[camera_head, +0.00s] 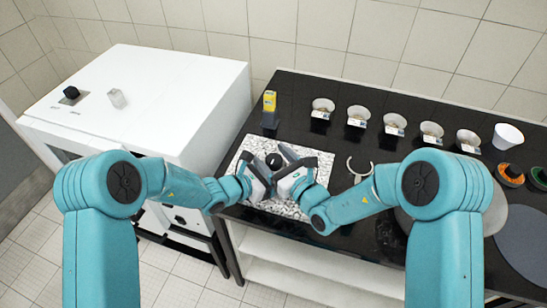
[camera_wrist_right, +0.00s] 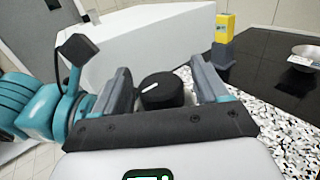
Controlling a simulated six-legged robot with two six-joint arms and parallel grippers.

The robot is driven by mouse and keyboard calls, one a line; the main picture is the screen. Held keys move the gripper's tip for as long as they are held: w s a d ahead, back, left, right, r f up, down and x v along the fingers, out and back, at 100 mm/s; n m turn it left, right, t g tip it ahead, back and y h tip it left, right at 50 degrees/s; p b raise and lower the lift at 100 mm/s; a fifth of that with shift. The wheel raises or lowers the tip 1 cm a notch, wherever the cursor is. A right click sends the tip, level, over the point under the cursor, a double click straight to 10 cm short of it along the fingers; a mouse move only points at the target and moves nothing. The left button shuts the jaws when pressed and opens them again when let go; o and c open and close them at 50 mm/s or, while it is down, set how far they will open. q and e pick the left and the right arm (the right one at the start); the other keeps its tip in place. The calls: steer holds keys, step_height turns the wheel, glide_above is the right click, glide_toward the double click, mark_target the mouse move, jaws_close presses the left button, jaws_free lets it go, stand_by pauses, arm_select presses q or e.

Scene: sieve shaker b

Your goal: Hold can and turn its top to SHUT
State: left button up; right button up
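The can's black round top (camera_wrist_right: 162,92) has a short white mark and sits between the two grey fingers of my right gripper (camera_wrist_right: 165,85) in the right wrist view. Gaps show on both sides, so this gripper is open around the top. In the head view the black top (camera_head: 274,160) shows just beyond both grippers. My left gripper (camera_head: 262,174) is close beside my right gripper (camera_head: 284,170) there; its fingertips and grasp are not clear. The can's body is hidden by the grippers. I cannot read any label on it.
A speckled slab (camera_head: 245,150) lies under the grippers on the black bench (camera_head: 335,95). A yellow-and-grey device (camera_head: 270,108) stands behind. Several bowls (camera_head: 323,107) line the back, with a white cup (camera_head: 507,136) at right. A white cabinet (camera_head: 160,85) borders the left.

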arm_select(q)
steer(key=shift+r, duration=0.1)
arm_select(e)
steer(key=v, duration=1.2)
arm_select(q)
steer(key=o, duration=1.4)
steer(key=v, duration=1.2)
steer(key=shift+s, duration=0.1)
arm_select(e)
steer(key=shift+s, duration=0.1)
